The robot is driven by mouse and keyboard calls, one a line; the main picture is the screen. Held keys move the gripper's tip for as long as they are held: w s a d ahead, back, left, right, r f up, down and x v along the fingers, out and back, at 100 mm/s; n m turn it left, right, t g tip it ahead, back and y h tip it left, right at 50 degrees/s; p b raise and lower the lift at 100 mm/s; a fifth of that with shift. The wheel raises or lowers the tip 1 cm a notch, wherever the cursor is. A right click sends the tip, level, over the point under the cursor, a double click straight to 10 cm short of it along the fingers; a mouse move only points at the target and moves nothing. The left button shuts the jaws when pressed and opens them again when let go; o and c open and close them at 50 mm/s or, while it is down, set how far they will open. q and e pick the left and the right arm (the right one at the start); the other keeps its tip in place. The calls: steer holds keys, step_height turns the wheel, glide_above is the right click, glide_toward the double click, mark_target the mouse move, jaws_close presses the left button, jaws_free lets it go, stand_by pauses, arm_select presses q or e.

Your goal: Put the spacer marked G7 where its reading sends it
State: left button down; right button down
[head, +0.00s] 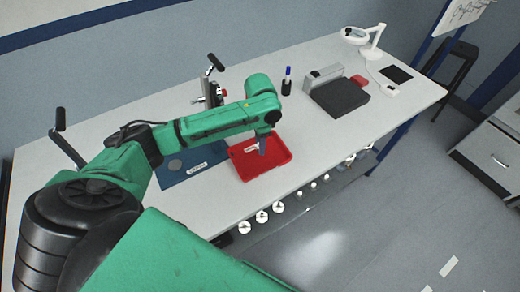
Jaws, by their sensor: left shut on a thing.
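My left gripper (263,145) points down over the red tray (281,179), its fingertips low inside the rim. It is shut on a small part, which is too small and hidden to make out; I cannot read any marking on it. The tray has a white label near its back left. A blue mat (176,181) lies just left of the tray, with a grey round spot or disc (175,164) and a white label on it. I cannot tell whether that round thing is a spacer. My right gripper is not in view.
Behind the tray stand a lever-handled fixture (212,90) and a blue-capped marker in a black holder (287,82). A dark block with a grey and red device (338,95), a white magnifier lamp (365,42) and a black pad (396,74) are farther right.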

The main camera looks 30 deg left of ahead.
arm_select(q)
steer(key=f, duration=0.4)
steer(key=shift+a+f, duration=0.1)
steer(key=shift+a, duration=0.1)
steer(key=shift+d, duration=0.1)
steer(key=c, duration=0.6)
jaws_free()
steer(key=shift+o, duration=0.2)
step_height(320, 180, up, 12)
steer(key=shift+r+b, duration=0.1)
steer(key=shift+b, duration=0.4)
